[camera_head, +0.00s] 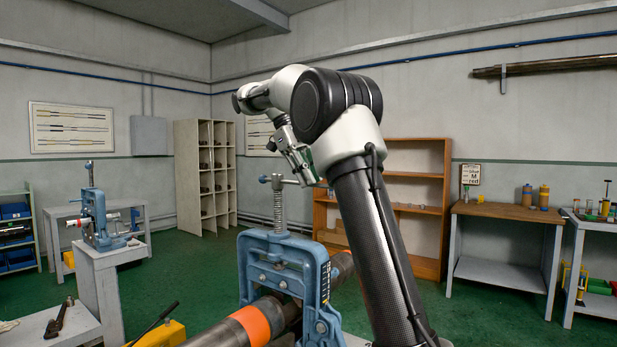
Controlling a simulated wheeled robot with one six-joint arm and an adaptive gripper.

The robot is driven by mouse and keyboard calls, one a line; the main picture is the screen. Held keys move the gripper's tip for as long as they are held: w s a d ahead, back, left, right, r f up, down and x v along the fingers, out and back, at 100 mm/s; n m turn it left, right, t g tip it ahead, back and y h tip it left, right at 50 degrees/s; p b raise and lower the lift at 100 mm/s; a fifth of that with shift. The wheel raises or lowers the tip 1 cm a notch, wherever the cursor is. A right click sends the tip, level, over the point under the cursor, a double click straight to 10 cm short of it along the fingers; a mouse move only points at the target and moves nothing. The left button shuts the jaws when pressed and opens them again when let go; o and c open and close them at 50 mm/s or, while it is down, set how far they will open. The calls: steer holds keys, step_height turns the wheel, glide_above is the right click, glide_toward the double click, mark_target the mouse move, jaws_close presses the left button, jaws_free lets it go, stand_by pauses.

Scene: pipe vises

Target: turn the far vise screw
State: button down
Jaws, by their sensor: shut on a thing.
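A blue pipe vise (256,262) stands in the middle foreground, with a pipe through it that bears an orange band (250,324). Its upright threaded screw (278,212) rises from the top and carries a crossbar handle (277,181). My gripper (309,179) points down at the right end of this handle and is shut on it; the exact contact is small in the picture. A second blue vise (97,212), farther off at the left, sits on a grey stand (100,275) with its screw upright. My gripper is well away from that vise.
A wooden workbench (506,211) and a grey table with tools stand at the right. Wooden shelves (417,208) and a pale cubby rack (205,176) stand at the back. A yellow box (160,335) is at front left. Green floor is open between the vises.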

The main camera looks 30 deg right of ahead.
steer(key=shift+s+a+r, duration=0.1)
steer(key=shift+a+r, duration=0.1)
steer(key=shift+m, duration=0.3)
steer(key=c, duration=1.5)
jaws_free()
steer(key=shift+s, duration=0.1)
steer(key=shift+f, duration=0.1)
